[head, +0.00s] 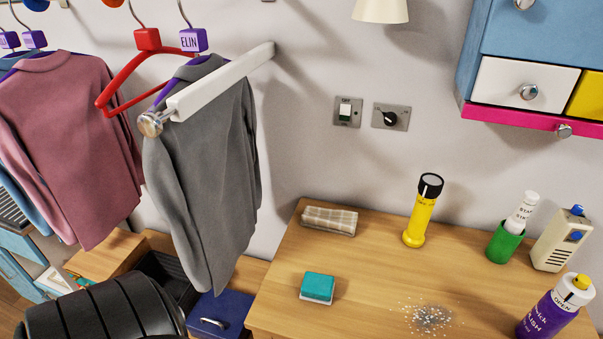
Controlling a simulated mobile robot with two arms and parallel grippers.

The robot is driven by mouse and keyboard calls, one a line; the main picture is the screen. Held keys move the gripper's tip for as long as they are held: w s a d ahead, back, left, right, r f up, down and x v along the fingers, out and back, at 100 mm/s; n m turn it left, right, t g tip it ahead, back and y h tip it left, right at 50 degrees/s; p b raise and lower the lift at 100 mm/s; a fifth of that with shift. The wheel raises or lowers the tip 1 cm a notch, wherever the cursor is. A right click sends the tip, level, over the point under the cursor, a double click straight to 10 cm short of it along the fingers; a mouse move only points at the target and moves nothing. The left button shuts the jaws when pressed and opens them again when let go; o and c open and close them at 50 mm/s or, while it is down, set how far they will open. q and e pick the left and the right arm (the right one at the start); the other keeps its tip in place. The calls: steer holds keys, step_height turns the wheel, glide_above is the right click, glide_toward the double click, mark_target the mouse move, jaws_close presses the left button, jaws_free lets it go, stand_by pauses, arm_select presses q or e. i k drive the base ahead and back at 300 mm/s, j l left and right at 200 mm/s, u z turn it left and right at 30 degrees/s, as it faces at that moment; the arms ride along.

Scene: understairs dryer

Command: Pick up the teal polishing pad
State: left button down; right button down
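The teal polishing pad (318,287) lies flat on the left part of the wooden tabletop (375,265). It is a small block with a teal top and a pale lower layer. Nothing covers it and no gripper touches it. Neither my left nor my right gripper is in view.
Behind the pad lies a folded beige cloth (329,220). A yellow torch (422,212) stands right of it. A green cup (504,244), beige device (560,240) and purple polish bottle (548,312) stand at right. Pale specks (430,318) lie front-centre. A grey shirt (207,165) hangs left.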

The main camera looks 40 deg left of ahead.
mark_target(317, 288)
steer(key=j+u, duration=0.15)
steer(key=u, duration=0.3)
steer(key=k+j+u, duration=0.1)
steer(key=j+u, duration=0.15)
steer(key=u, duration=0.25)
